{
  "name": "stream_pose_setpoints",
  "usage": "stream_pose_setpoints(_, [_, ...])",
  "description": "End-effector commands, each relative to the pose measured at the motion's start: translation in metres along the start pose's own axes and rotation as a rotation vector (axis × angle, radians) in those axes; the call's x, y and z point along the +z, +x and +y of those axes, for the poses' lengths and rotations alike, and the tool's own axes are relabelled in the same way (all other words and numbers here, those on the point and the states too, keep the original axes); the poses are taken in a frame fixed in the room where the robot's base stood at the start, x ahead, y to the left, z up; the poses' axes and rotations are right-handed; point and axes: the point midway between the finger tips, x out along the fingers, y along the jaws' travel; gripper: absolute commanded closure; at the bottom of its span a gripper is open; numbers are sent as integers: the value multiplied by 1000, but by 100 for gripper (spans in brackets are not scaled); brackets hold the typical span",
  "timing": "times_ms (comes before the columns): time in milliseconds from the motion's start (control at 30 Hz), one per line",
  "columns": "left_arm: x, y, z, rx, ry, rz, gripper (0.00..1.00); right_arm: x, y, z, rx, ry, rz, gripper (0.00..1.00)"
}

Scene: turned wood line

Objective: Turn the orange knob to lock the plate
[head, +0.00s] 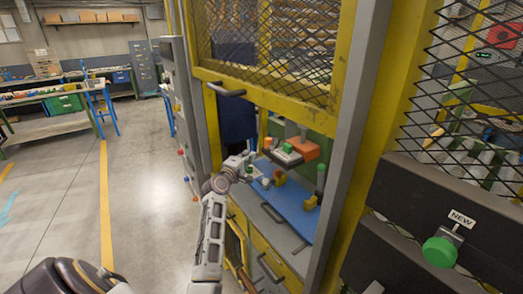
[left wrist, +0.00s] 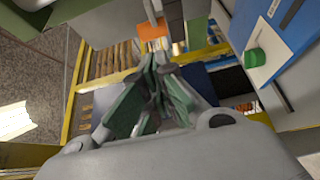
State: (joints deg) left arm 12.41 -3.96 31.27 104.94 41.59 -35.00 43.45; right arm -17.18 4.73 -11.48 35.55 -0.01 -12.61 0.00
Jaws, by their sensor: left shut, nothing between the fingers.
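An orange block (head: 304,148) sits on a grey housing inside the machine opening in the head view. An orange piece (left wrist: 152,30) also shows in the left wrist view, above the fingertips and apart from them in the picture. Small yellow-orange pieces (head: 311,203) stand on the blue plate (head: 294,212); I cannot tell which orange part is the knob. My left gripper (head: 254,164) reaches into the opening, left of the orange block. Its green-grey fingers (left wrist: 160,72) are closed with nothing between them. My right gripper is not in view.
A yellow frame with a mesh door (head: 275,45) and handle (head: 220,90) stands above the opening. Drawers (head: 272,268) lie below. A grey post (head: 352,125) bounds the opening on the right. A green button (head: 440,251) is at right. The floor (head: 150,165) at left is clear.

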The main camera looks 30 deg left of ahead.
Motion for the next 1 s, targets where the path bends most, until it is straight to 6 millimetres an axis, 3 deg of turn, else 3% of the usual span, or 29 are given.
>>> stream_pose_setpoints(467, [0,44,1,0,0,-1,100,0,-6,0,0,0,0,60])
stream_pose_setpoints(600, [14,56,1,0,-2,-2,100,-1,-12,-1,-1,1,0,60])
stream_pose_setpoints(1000, [28,71,0,-1,0,0,100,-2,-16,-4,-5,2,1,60])
